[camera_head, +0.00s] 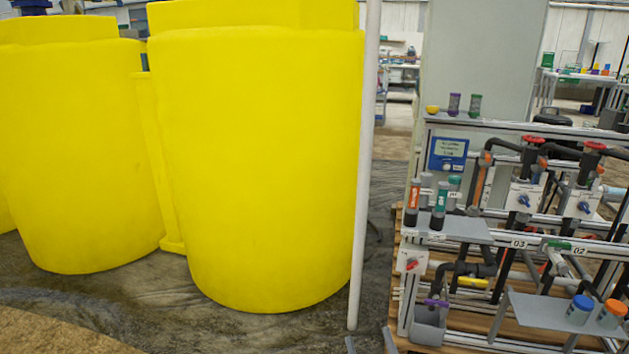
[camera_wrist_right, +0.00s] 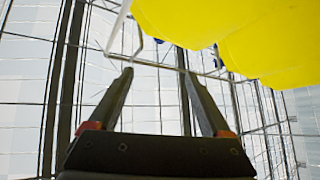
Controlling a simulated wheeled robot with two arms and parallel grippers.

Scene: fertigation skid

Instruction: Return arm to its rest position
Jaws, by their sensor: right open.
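My right gripper (camera_wrist_right: 157,75) is open in the wrist view. Its two dark fingers stand apart with nothing between them. Behind them are the glazed wall or roof frame and the yellow tanks (camera_wrist_right: 200,20). In the head view only the tips of my right gripper (camera_head: 370,345) show at the bottom edge, below the foot of the white pole. The rest of that arm is out of the picture. My left gripper is in neither view.
A large yellow tank (camera_head: 262,170) stands left of the white pole (camera_head: 366,160). The skid (camera_head: 470,228), with pipes, valves and capped bottles, fills the right side. A grey shelf (camera_head: 540,311) juts forward at lower right.

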